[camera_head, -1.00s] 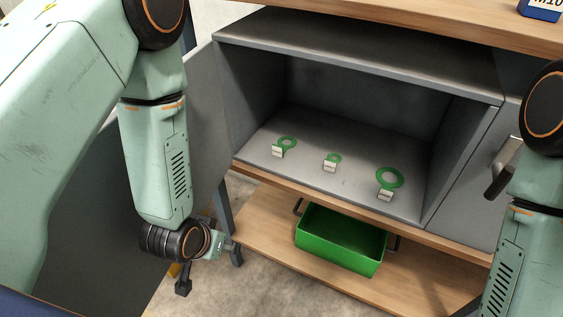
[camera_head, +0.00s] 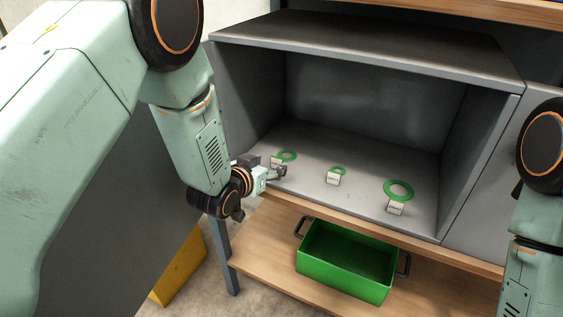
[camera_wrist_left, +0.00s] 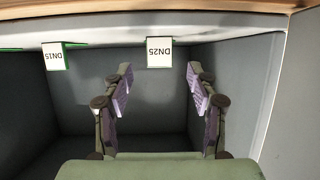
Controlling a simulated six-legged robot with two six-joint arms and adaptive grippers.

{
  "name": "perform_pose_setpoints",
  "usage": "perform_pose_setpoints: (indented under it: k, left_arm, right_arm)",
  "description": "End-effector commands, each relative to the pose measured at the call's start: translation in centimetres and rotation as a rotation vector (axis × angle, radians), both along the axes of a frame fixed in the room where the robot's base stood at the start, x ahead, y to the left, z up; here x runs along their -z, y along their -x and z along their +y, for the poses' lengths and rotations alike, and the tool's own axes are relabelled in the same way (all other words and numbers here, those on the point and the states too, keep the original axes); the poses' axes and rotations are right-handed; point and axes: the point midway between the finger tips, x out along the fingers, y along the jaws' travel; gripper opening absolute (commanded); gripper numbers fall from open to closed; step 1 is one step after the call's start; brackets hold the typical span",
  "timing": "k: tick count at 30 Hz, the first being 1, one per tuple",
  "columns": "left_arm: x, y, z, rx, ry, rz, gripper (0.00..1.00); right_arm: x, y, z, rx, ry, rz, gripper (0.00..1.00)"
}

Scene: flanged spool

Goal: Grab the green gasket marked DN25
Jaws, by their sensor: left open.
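Three green ring gaskets with white tags lie on the floor of the open grey cabinet. The left gasket (camera_head: 287,156) carries the DN25 tag, which reads upside down in the left wrist view (camera_wrist_left: 159,51); its ring is barely visible there. The small middle gasket (camera_head: 338,171) has the DN15 tag (camera_wrist_left: 54,56). The largest gasket (camera_head: 398,189) is on the right, its tag too small to read. My left gripper (camera_head: 278,172) is open at the cabinet's front edge, its fingers (camera_wrist_left: 159,76) apart with the DN25 tag ahead between them. My right gripper is out of view.
The cabinet's left wall (camera_head: 243,95) and front edge are close to my left gripper. A green bin (camera_head: 345,276) stands on the wooden shelf below. A yellow object (camera_head: 180,268) is at lower left. The cabinet's rear floor is clear.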

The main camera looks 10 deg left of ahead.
Motion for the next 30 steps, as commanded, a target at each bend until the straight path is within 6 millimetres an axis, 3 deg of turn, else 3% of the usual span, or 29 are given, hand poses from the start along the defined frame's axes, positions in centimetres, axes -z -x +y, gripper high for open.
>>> perform_pose_setpoints:
  k: [3, 9, 18, 30]
  left_arm:
    - [0.4, -1.8, -0.5, 0.002, -0.001, -0.001, 0.58]
    - [1.1, -3.6, -0.9, 0.0, 0.0, 0.001, 0.58]
    - [1.1, -3.8, -0.9, 0.0, 0.0, 0.002, 0.58]
    - [1.1, -3.8, -0.9, 0.0, 0.0, 0.002, 0.24]
  right_arm:
    - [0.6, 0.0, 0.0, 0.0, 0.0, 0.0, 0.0]
    - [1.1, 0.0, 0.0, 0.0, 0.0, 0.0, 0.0]
    - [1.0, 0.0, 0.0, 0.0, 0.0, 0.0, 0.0]
    - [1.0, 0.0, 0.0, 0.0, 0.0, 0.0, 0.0]
